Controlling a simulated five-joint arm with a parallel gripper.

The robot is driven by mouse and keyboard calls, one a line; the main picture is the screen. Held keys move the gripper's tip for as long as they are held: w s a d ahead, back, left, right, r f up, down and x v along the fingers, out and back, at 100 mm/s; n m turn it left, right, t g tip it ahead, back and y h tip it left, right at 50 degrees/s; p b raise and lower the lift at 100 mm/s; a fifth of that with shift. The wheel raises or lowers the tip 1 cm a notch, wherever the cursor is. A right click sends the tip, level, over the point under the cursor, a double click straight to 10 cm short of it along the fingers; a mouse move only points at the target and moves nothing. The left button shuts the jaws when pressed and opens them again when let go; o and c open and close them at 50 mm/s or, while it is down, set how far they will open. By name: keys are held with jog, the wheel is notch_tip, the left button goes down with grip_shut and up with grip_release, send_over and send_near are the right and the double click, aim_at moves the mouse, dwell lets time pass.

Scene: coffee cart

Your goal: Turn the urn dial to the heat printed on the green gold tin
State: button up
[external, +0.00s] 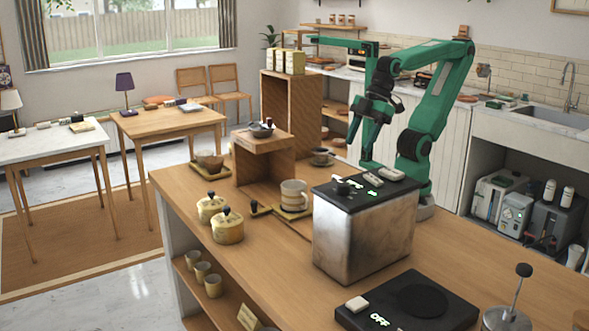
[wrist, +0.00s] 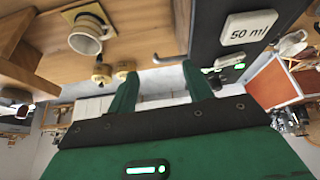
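The box-shaped metal urn (external: 362,235) stands on the wooden counter, with a black top carrying pale labels and small green lit marks.
A mug (external: 293,195) and two lidded yellow pots (external: 219,218) stand left of the urn. A black hot plate (external: 420,300) showing "OFF" and a tamper-like tool (external: 508,315) stand in front. Bowls and a low wooden stand (external: 265,160) are behind.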

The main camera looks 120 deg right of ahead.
jog(key=w+a+r+n+g, duration=0.3)
jog(key=w+a+r+n, duration=0.1)
jog(key=w+n, duration=0.35)
jog(key=n+g, duration=0.2)
jog(key=n, duration=0.5)
send_over(343, 184)
jog(key=shift+s+d+r, duration=0.15)
jog(key=shift+s+d, duration=0.3)
jog(key=shift+w+a+n, duration=0.35)
jog(key=shift+a, duration=0.05)
jog(key=shift+f, duration=0.3)
jog(key=shift+f, duration=3.7)
jog(key=c, duration=1)
